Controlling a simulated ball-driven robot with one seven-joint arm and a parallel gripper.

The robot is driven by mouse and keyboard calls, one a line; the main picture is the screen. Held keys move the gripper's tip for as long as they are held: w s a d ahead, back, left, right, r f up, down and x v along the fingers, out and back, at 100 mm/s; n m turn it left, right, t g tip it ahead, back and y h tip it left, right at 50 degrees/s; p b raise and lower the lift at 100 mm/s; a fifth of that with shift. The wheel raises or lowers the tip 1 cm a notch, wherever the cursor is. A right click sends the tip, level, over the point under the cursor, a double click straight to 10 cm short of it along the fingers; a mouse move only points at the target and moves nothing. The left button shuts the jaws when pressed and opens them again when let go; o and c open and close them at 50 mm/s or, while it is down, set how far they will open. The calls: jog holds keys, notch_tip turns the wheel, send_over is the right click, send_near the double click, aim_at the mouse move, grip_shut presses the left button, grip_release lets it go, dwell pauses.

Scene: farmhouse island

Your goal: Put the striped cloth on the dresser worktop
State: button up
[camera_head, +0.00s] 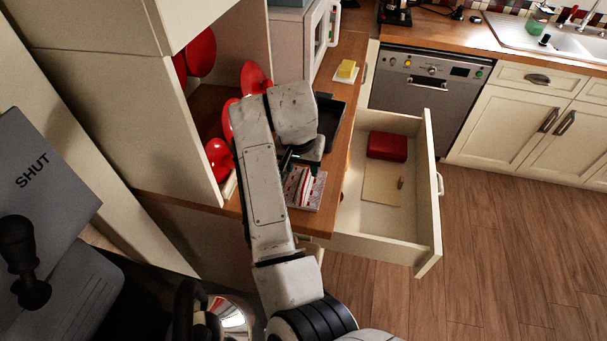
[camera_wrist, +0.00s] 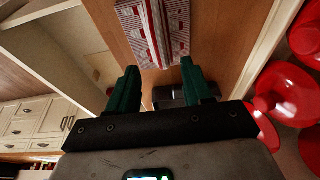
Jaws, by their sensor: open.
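The striped cloth (camera_head: 305,188), red and white and folded, lies on the wooden dresser worktop (camera_head: 346,112) near its front end. It also shows in the wrist view (camera_wrist: 153,28), at the top, beyond my fingertips, with a patterned part and a striped part side by side. My gripper (camera_wrist: 160,70) has green fingers spread apart with no cloth between them. In the head view my gripper (camera_head: 287,162) is partly hidden by my arm, just behind the cloth. A small gap seems to separate the fingertips from the cloth.
An open drawer (camera_head: 432,205) juts out right of the worktop, holding a red box (camera_head: 387,146). Red dishes (camera_head: 219,158) stand on the left. A black tray (camera_head: 330,122), a yellow block (camera_head: 347,69) and a white microwave (camera_head: 310,45) are further back.

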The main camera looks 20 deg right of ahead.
jog(key=v, duration=0.5)
jog(key=shift+s+r+b, duration=0.1)
jog(key=shift+r+b, duration=0.2)
jog(key=shift+r, duration=0.05)
jog(key=s+d+f+n+h, duration=0.2)
jog(key=s+d+f+n, duration=0.1)
jog(key=s+d+f, duration=0.95)
jog(key=s+a+f+n+y, duration=0.1)
jog(key=s+f, duration=0.1)
jog(key=s, duration=0.5)
jog(key=s+a+f+n+g+y, duration=0.1)
jog(key=s+f, duration=0.2)
jog(key=s, duration=0.5)
jog(key=s+f+n+y, duration=0.1)
jog(key=s+f, duration=0.1)
jog(key=s, duration=0.6)
jog(key=shift+a+f+y, duration=0.3)
jog(key=shift+a+f, duration=0.1)
jog(key=shift+s, duration=0.15)
